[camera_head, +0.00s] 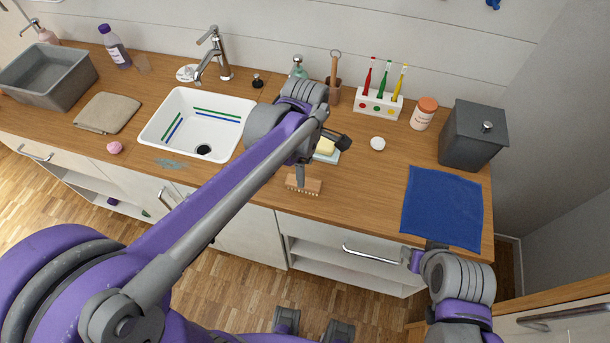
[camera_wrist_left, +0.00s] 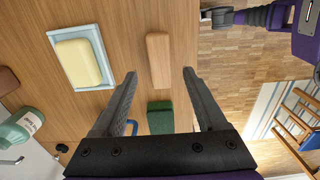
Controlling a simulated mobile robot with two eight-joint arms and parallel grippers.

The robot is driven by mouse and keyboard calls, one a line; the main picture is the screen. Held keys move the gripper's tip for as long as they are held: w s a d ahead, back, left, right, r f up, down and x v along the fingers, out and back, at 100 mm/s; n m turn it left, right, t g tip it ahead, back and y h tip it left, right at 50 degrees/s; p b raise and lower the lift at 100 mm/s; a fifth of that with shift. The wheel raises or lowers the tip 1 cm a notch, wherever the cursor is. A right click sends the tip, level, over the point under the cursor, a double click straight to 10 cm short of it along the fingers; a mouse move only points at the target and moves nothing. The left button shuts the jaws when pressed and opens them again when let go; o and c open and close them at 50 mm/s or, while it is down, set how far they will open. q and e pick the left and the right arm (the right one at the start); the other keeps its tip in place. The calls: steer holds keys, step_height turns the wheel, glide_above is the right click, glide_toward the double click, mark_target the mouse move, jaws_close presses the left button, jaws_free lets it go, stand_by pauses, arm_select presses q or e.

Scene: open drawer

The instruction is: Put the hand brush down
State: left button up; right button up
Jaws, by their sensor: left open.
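The hand brush (camera_head: 304,186), a wooden block with pale bristles, lies at the counter's front edge, bristles toward the front. From above in the left wrist view, its wooden back (camera_wrist_left: 159,60) appears beyond and between the fingertips. I cannot tell whether a finger touches the brush. My right gripper (camera_head: 412,259) is beside the drawer handle at lower right; its jaws are too small to read.
A soap dish (camera_wrist_left: 106,77) with yellow soap is close behind the brush. A green block (camera_wrist_left: 160,117) shows between the fingers. The sink (camera_head: 157,130) is left, a blue cloth (camera_head: 442,206) right. The drawer handle (camera_head: 370,254) is below the counter. Counter between brush and cloth is clear.

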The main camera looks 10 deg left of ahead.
arm_select(q)
step_height(320, 180, up, 5)
steer(key=s+a+f+m+t, duration=0.2)
steer(key=s+a+f+m, duration=0.1)
steer(key=s+m, duration=0.4)
steer(key=s+a+f+m+t, duration=0.3)
steer(key=s+m, duration=0.3)
steer(key=m, duration=0.4)
steer(key=shift+s+a+f+m, duration=0.3)
steer(key=shift+s+a+f, duration=0.1)
steer(key=shift+a, duration=0.1)
steer(key=shift+o, duration=0.2)
